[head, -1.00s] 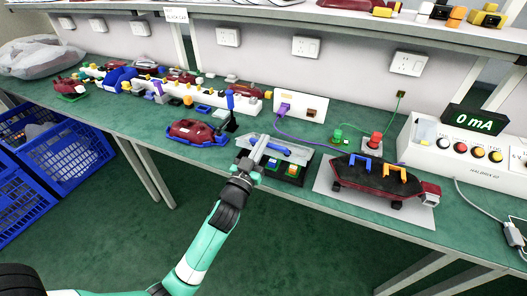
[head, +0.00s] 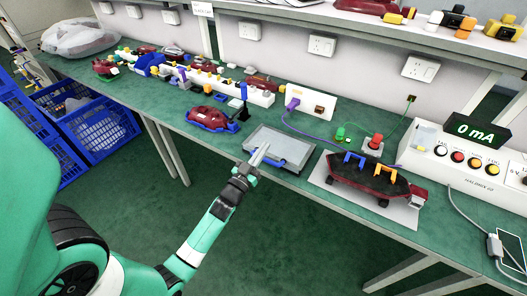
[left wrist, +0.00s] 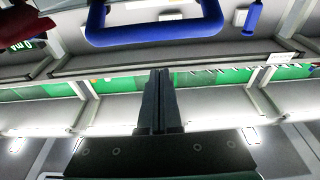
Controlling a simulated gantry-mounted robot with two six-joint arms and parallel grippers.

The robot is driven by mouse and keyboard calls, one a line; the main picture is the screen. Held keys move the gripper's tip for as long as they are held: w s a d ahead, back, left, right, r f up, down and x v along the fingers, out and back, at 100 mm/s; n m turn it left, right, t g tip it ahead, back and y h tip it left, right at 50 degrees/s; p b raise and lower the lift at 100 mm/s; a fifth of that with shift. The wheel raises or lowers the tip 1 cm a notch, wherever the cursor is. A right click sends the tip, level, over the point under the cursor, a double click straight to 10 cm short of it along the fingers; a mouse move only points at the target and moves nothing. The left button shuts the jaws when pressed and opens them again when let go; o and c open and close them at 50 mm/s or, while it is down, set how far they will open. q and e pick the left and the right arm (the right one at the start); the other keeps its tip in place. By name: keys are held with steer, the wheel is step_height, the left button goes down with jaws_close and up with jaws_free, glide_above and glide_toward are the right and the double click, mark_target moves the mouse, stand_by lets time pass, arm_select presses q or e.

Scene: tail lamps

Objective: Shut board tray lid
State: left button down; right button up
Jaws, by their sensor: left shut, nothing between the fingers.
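The board tray's grey lid (head: 289,145) lies flat over the tray on the green bench, and the boards inside are hidden. I cannot tell whether it is fully seated. My left gripper (head: 260,155) is shut and empty at the lid's front left part; I cannot tell whether it touches the lid. In the left wrist view its shut fingers (left wrist: 158,100) stand upright in the middle, below a blue U-shaped piece (left wrist: 155,37). My right gripper is not in view.
Left of the tray sits a red lamp in a blue holder (head: 208,119). Right of it, a dark red lamp board (head: 368,178) with blue and orange clips rests on a white sheet. A tester (head: 470,160) reads 0 mA. Blue crates (head: 95,125) stand on the floor.

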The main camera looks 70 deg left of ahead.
arm_select(q)
steer(key=s+d+f+b, duration=0.3)
steer(key=s+d+f, duration=0.1)
steer(key=s+f, duration=0.1)
steer(key=shift+d+f, duration=0.4)
steer(key=shift+f, duration=0.45)
